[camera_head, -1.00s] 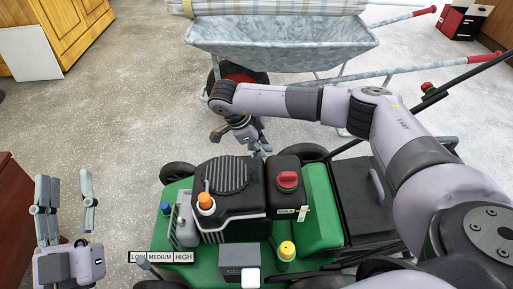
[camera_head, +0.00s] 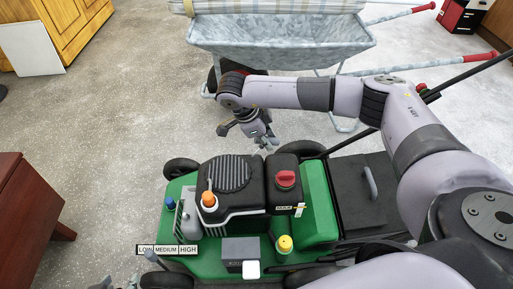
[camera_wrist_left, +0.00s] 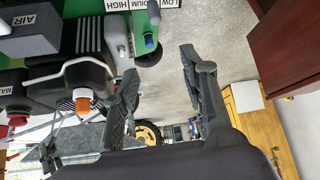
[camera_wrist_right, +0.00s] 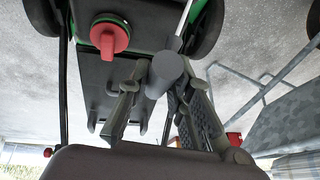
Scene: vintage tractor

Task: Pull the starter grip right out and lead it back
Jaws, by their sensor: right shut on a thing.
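The green mower (camera_head: 318,215) carries a black engine (camera_head: 228,178) with an orange cap and a red cap. My right gripper (camera_head: 268,143) is just beyond the engine's far side. In the right wrist view my right gripper (camera_wrist_right: 163,88) is shut on a dark grey, rounded starter grip (camera_wrist_right: 165,68). My left gripper (camera_head: 118,284) barely shows at the bottom edge. In the left wrist view my left gripper (camera_wrist_left: 160,75) is open and empty, near the mower's speed labels.
A metal wheelbarrow (camera_head: 280,45) stands behind the mower. A red-brown cabinet (camera_head: 35,205) is at the left, near my left arm. The mower's black handle bar (camera_head: 470,72) runs up to the right. The concrete floor at the left is clear.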

